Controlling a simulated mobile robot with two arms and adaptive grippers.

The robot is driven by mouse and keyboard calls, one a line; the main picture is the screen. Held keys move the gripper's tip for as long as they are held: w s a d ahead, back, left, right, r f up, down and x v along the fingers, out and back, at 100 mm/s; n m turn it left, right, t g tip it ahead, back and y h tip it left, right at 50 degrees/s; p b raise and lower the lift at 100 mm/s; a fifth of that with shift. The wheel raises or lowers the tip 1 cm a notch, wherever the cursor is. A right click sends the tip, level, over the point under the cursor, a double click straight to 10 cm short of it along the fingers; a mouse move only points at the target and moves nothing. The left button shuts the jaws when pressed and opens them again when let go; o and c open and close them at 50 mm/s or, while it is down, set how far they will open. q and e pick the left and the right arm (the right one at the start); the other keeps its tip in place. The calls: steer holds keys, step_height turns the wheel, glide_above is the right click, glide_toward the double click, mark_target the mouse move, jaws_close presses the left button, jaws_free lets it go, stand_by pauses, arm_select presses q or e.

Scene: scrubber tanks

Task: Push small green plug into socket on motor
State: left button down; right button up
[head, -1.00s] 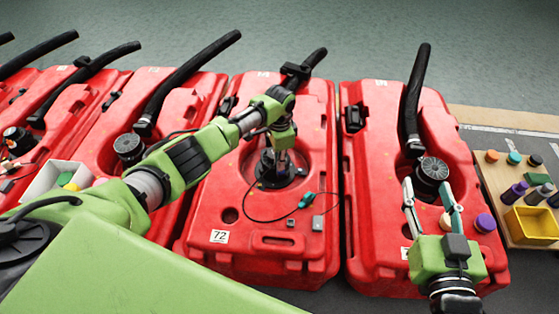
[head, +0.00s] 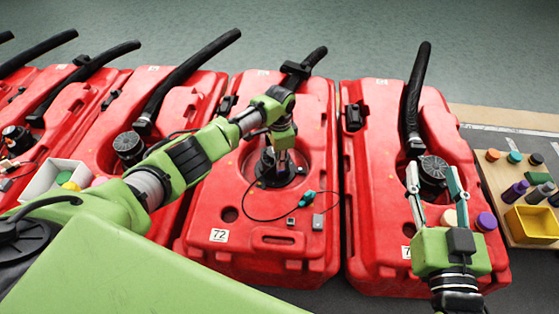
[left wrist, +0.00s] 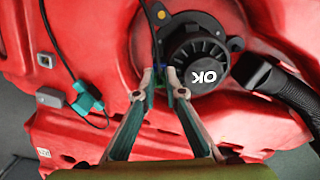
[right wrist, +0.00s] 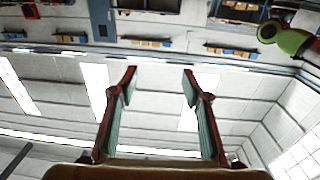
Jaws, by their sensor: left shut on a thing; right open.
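My left gripper (head: 281,158) points down at the black motor on the red tank marked 72. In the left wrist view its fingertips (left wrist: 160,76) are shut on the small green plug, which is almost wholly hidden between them. They are beside the motor (left wrist: 200,62), whose round cap reads OK. A dark cable runs up from there. The motor's socket is not clearly visible, and I cannot tell whether the plug touches it. My right gripper (head: 434,180) is open and empty over the right tank; its fingers (right wrist: 160,78) also show in the right wrist view.
A larger teal plug (head: 306,198) on a black cable lies on the tank, near a grey box (head: 318,221); both also show in the left wrist view. A black hose (left wrist: 285,90) adjoins the motor. A board with a yellow bin (head: 532,225) stands right.

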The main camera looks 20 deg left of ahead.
arm_select(q)
steer(key=shift+f+b, duration=0.35)
steer(key=shift+f, duration=0.2)
steer(key=c, duration=2.5)
jaws_free()
steer(key=o, duration=0.5)
arm_select(e)
steer(key=r+t, duration=0.1)
steer(key=r, duration=0.1)
steer(key=r+t, duration=0.1)
steer(key=shift+s+a+r+y, duration=0.2)
steer(key=shift+r+y, duration=0.1)
steer(key=shift+r, duration=0.1)
arm_select(q)
steer(key=o, duration=0.4)
steer(key=shift+w, duration=0.1)
steer(key=shift+o, duration=0.2)
steer(key=shift+r, duration=0.1)
arm_select(e)
steer(key=shift+w, duration=0.1)
